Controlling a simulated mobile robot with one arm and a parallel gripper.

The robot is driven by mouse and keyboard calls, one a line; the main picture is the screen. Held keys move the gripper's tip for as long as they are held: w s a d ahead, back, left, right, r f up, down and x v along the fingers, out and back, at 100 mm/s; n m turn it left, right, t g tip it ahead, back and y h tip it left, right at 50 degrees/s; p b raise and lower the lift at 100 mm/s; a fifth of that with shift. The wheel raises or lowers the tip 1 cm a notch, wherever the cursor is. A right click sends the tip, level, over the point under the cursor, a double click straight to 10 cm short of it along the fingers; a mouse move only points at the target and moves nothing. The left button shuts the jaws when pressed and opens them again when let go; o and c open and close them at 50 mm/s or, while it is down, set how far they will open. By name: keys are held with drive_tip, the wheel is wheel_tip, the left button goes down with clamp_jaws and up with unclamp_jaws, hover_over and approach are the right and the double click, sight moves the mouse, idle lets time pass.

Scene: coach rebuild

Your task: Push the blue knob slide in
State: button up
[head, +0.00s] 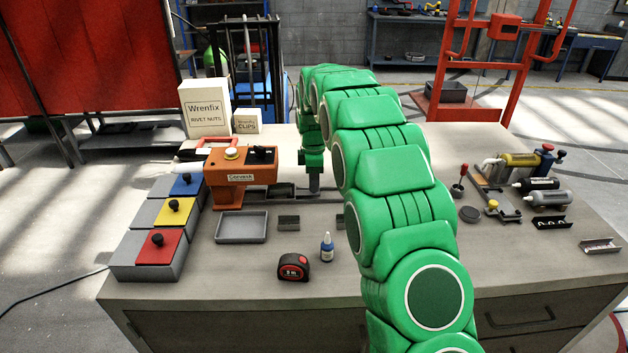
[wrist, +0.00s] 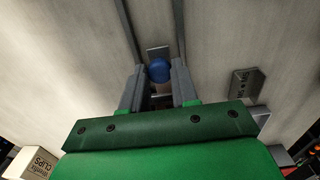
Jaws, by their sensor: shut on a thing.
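The blue knob (wrist: 160,70) shows in the wrist view as a round ball between my fingertips. It sits by a small metal plate (wrist: 157,51) in a long channel between two dark rails. My gripper (wrist: 158,75) is shut on the knob, one finger on each side. In the head view my gripper (head: 314,188) points down at the rail (head: 330,200) on the bench, right of the orange Corvanik-type machine (head: 238,176). The knob is hidden there by my gripper and arm.
Boxes with blue, yellow and red lids (head: 158,247) stand at the left. Clamps and cylinders (head: 520,160) lie at the right. Cartons (head: 205,107) stand behind the machine.

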sight(298, 193)
clamp_jaws()
drive_tip(key=shift+a+r, duration=0.1)
drive_tip(key=shift+a, duration=2.35)
drive_tip(key=o, duration=0.9)
unclamp_jaws()
wheel_tip(298, 193, up, 8)
drive_tip(key=shift+d, duration=0.1)
